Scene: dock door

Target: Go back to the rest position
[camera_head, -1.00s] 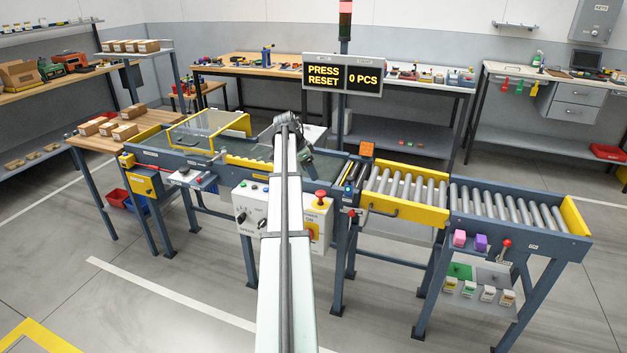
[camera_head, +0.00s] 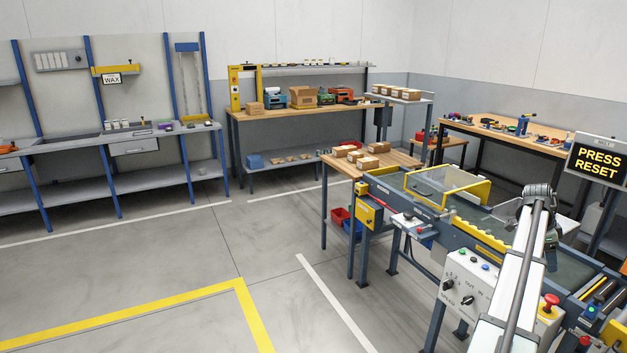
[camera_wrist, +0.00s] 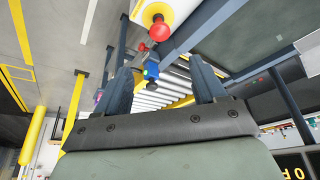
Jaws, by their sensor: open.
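My gripper (camera_wrist: 162,86) shows in the wrist view with its two dark fingers spread apart and nothing between them. In the head view my white arm reaches up from the lower right, over the front of the conveyor (camera_head: 472,236). Its wrist is bent near the conveyor's far side, and the fingertips are not clear there. Beyond the fingers, the wrist view shows the red mushroom button (camera_wrist: 160,28) on its yellow base and the conveyor rollers (camera_wrist: 158,97).
The control box (camera_head: 466,288) with a red button (camera_head: 550,301) stands close to my arm. A yellow-framed guard (camera_head: 446,186) rises over the conveyor. A bench with cartons (camera_head: 368,162) adjoins its left end. A sign (camera_head: 598,160) reads PRESS RESET. Open floor lies left.

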